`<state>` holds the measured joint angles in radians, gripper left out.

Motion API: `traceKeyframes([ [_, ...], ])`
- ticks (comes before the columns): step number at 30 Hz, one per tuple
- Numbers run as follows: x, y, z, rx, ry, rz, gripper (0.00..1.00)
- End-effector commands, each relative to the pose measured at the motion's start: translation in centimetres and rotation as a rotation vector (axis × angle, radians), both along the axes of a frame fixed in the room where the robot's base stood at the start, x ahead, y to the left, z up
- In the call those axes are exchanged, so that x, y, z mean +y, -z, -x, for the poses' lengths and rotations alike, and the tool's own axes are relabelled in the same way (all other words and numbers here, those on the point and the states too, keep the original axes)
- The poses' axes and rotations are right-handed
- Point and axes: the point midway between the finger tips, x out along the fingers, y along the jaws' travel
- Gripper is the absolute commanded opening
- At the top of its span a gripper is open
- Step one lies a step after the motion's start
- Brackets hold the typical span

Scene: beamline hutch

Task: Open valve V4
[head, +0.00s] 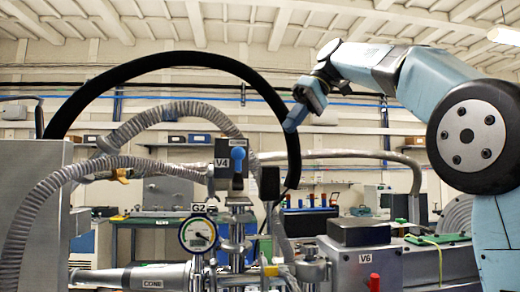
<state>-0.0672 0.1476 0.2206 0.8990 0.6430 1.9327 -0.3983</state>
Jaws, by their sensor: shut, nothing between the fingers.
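Valve V4 (222,173) is a dark box with a white "V4" label, near the middle of the head view. A blue knob or lever (238,160) shows on its right side, roughly upright. How far the valve is turned cannot be told. My gripper (290,124) is up and to the right of V4, apart from it in the picture. It is shut and empty, with its blue fingers pointing down and left. It overlaps the thick black hose in the picture; the depth between them is unclear.
A thick black hose (180,58) arches over V4. Grey corrugated hoses (50,190) run at its left. Gauge G2 (197,234) stands below it. A box labelled V6 (350,263) with a red knob (374,282) is at lower right. Workbenches (150,220) stand behind.

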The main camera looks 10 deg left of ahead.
Motion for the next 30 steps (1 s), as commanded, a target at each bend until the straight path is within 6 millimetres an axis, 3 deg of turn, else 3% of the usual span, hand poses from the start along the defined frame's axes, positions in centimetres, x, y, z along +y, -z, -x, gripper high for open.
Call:
traceKeyframes([
  [17, 0.5, 0.2, 0.0, -0.001, -0.021, -0.006, 0.00],
  [30, 4.4, 5.6, 0.8, 0.001, -0.022, -0.005, 0.00],
])
